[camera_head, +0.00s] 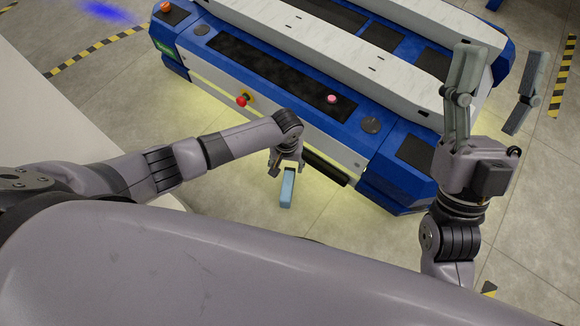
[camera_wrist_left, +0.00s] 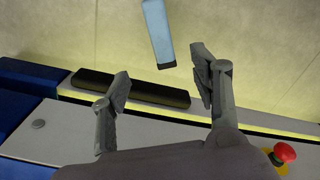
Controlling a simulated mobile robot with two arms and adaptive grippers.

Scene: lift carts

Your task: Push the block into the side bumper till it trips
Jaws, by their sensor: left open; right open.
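A light blue block (camera_head: 287,188) shows below my left gripper (camera_head: 287,160) in the head view. In the left wrist view the block (camera_wrist_left: 158,30) has its dark near end between the tips of my left gripper (camera_wrist_left: 161,65), closer to the right finger. The fingers are apart and do not grip it; I cannot tell whether one touches it. The black side bumper (camera_head: 325,168) runs along the low side of the cart, right of the block and apart from it. The bumper (camera_wrist_left: 130,88) also shows in the left wrist view. My right gripper (camera_head: 503,60) is open and empty.
The blue and white lift cart (camera_head: 380,165) fills the upper middle. A red stop button (camera_head: 242,100) sits on its near side, and a pink button (camera_head: 332,98) on top. Pale floor (camera_head: 330,215) is open in front. A white surface (camera_head: 60,125) is at left.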

